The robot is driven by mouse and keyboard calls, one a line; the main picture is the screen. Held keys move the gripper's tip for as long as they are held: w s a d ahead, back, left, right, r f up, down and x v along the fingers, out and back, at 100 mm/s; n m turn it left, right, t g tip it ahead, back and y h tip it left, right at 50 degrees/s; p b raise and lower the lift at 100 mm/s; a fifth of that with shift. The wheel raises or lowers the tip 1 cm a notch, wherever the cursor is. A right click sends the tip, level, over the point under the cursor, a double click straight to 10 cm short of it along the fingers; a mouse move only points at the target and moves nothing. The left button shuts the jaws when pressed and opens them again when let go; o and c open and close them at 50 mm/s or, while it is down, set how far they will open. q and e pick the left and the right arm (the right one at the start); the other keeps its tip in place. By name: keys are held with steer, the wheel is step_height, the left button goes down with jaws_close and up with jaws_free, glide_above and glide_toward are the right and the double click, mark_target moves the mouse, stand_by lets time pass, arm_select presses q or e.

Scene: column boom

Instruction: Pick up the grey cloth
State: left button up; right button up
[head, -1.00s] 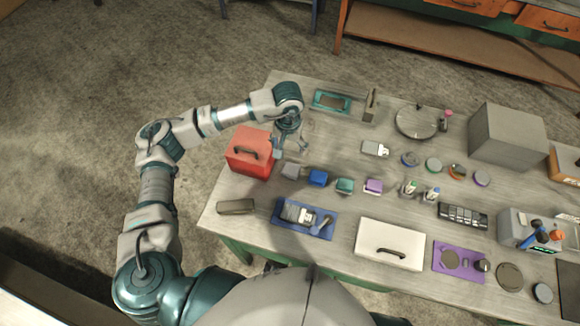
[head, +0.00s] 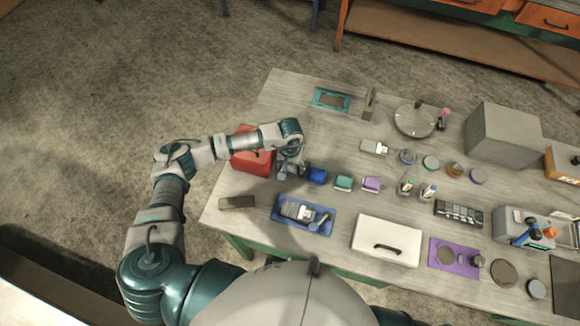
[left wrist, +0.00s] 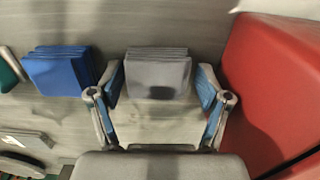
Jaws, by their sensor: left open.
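The grey cloth (left wrist: 157,72) is a folded stack on the table in the left wrist view. I cannot tell whether the fingers touch the cloth. My right gripper is not in view.
A red box (head: 247,160) stands close beside the gripper, near one finger. A blue cloth (head: 317,176) lies on the other side, then a teal one (head: 343,183) and a purple one (head: 371,185). A blue tray (head: 327,227) lies nearer me.

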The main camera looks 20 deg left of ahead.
mark_target(290, 167)
arm_select(q)
steer(key=shift+d, duration=0.1)
steer(key=shift+c, duration=1)
steer(key=shift+d, duration=0.1)
steer(key=c, duration=0.7)
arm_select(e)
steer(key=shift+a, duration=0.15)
arm_select(q)
steer(key=shift+r, duration=0.15)
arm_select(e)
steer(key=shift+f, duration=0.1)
